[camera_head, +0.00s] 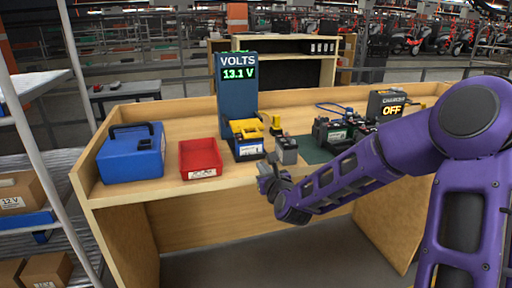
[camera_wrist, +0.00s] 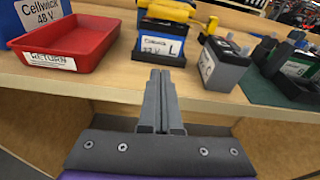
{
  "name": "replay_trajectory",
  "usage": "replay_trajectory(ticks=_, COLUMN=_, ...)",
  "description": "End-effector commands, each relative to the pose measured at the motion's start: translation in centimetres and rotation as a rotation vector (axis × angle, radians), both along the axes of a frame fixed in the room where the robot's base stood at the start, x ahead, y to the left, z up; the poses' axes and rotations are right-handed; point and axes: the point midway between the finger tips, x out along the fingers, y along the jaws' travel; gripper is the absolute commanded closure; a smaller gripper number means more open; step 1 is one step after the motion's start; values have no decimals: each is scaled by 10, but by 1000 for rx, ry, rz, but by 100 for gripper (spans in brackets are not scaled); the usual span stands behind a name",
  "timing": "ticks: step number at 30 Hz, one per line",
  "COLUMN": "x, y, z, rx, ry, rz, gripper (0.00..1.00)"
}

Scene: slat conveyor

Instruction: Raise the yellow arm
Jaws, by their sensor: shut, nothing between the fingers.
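A yellow arm (camera_head: 246,129) lies low across the top of a blue block labelled 12 V L (camera_head: 249,149), at the foot of the blue VOLTS post (camera_head: 237,95), which reads 13.1 V. My gripper (camera_head: 267,173) is at the bench's front edge, below and slightly right of the yellow arm. In the wrist view my gripper (camera_wrist: 160,76) is shut and empty, its fingers pointing toward the blue block, apart from the yellow arm.
A red tray (camera_head: 201,158) and a blue case (camera_head: 131,153) stand left on the wooden bench (camera_head: 160,194). A grey battery (camera_head: 287,150) stands right of the blue block. Dark batteries (camera_head: 337,131) on a green mat and a charger reading OFF (camera_head: 386,105) are farther right.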

Motion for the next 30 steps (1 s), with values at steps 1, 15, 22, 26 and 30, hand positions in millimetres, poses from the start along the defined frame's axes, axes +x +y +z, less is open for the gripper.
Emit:
replay_trajectory(ticks=1, x=-1, y=2, z=2, rx=34, ry=-5, rz=1, gripper=100)
replay_trajectory(ticks=15, x=-2, y=7, z=6, rx=79, ry=-11, rz=4, gripper=100)
replay_trajectory(ticks=22, x=21, y=14, z=2, rx=80, ry=-11, rz=5, gripper=100)
replay_trajectory(ticks=26, x=46, y=22, z=-2, rx=81, ry=-11, rz=6, gripper=100)
replay_trajectory(ticks=30, x=73, y=29, z=-6, rx=78, ry=-11, rz=5, gripper=100)
